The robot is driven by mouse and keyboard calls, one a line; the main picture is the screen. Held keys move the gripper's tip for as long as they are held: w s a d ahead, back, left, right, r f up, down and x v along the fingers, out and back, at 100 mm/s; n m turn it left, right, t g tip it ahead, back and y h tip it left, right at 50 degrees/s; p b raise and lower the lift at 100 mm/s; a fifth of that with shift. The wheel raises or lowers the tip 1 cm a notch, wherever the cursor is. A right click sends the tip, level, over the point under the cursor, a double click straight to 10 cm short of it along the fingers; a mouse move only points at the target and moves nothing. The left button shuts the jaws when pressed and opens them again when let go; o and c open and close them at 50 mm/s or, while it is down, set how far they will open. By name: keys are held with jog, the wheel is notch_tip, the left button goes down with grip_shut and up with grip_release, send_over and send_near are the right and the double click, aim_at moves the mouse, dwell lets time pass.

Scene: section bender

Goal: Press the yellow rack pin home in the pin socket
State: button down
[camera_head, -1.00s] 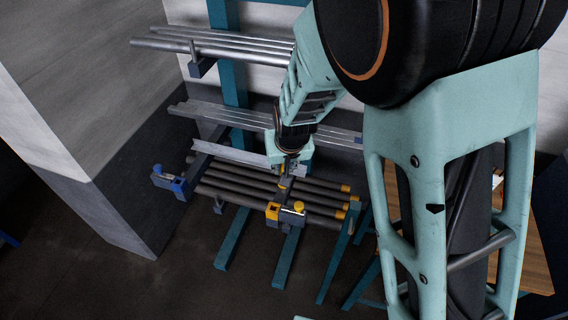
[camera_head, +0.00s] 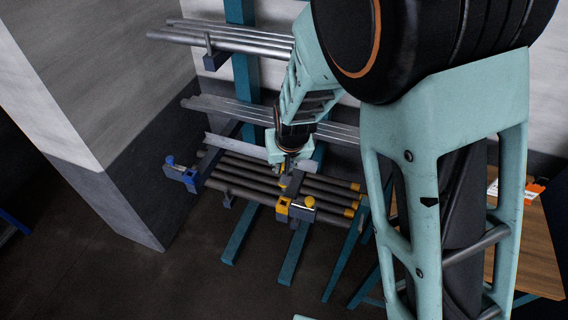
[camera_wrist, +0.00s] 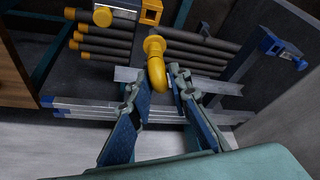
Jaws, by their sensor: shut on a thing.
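The yellow rack pin (camera_wrist: 156,62) has a round collar and a bent shank. In the wrist view its bent end lies between the fingertips of my gripper (camera_wrist: 157,84), which is shut on it. The pin socket appears to be the yellow block with a dark opening (camera_wrist: 151,12) on the rack arm's end. It also shows in the head view (camera_head: 283,207). The pin's collar is apart from this block in the wrist view.
A yellow knob (camera_head: 309,202) on a grey block sits beside the yellow block. A blue bracket (camera_head: 190,180) ends the other rack arm. Dark bars with yellow ends (camera_head: 240,180) lie across the arms. Silver bars (camera_head: 225,36) lie higher, near the wall. A wooden table (camera_head: 530,255) is at right.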

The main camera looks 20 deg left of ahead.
jog(key=b, duration=0.4)
send_over(284, 190)
jog(key=shift+s+d+f+x, duration=0.1)
jog(key=shift+s+x, duration=0.05)
jog(key=shift+x, duration=0.65)
jog(key=shift+s+d+f+x, duration=0.1)
jog(key=shift+s+x, duration=0.05)
jog(key=shift+x, duration=0.7)
jog(key=shift+s+d+f+x, duration=0.1)
jog(key=shift+s+x, duration=0.1)
jog(key=shift+x, duration=0.6)
jog(key=shift+f, duration=0.1)
jog(key=shift+f+b, duration=0.3)
jog(key=shift+f, duration=0.05)
jog(key=shift+f+b, duration=1.65)
jog(key=shift+f, duration=0.35)
jog(key=c, duration=1.7)
grip_release()
jog(key=v, duration=1.2)
jog(key=shift+r, duration=0.1)
